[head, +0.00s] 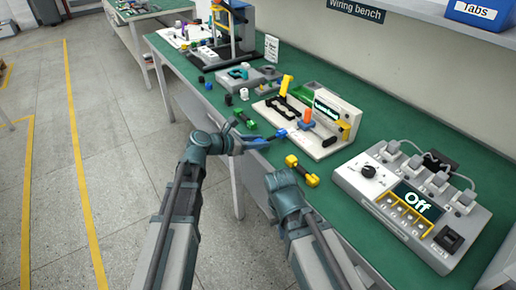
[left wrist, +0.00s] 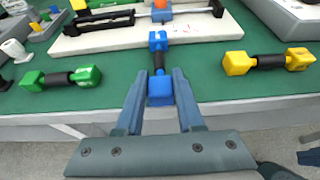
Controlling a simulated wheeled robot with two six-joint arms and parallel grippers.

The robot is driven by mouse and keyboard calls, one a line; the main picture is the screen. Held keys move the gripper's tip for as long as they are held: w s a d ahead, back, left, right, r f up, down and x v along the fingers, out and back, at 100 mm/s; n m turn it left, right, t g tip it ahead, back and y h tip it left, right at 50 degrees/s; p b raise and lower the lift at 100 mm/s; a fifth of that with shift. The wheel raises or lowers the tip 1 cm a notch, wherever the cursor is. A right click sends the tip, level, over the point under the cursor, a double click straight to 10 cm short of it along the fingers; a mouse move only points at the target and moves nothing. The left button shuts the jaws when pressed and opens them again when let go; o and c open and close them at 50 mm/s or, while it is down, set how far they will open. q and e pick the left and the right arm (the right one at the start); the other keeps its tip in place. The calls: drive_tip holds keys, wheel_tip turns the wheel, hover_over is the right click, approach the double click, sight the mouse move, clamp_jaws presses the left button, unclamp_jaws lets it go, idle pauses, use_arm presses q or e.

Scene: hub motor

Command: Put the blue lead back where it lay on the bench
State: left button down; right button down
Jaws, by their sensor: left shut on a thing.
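The blue lead (left wrist: 158,43) has two blue ends and a black middle. My left gripper (left wrist: 160,98) is shut on its near blue end, and the far end points at the white board. In the head view the blue lead (head: 281,133) shows between the green and yellow leads, by the bench (head: 222,80) edge. I cannot tell whether it touches the green top. My left gripper (head: 250,142) is at its near end. My right gripper (head: 280,180) is low near the yellow lead; its fingers are hidden.
A green lead (left wrist: 60,78) lies left of the blue lead, and a yellow lead (left wrist: 268,62) lies right. Behind stands a white fixture board (head: 318,148) with orange and yellow parts. A grey control box (head: 375,205) reading "Off" stands at the right.

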use_arm(q)
drive_tip(key=shift+f, duration=0.75)
drive_tip(key=shift+r, duration=0.15)
use_arm(e)
drive_tip(key=shift+a+f, duration=0.1)
drive_tip(key=shift+f, duration=0.45)
drive_tip(key=shift+f, duration=0.1)
use_arm(q)
drive_tip(key=c, duration=1)
unclamp_jaws()
drive_tip(key=shift+f+b, duration=0.2)
drive_tip(key=shift+b, duration=0.1)
drive_tip(key=o, duration=0.5)
drive_tip(key=shift+r, duration=0.1)
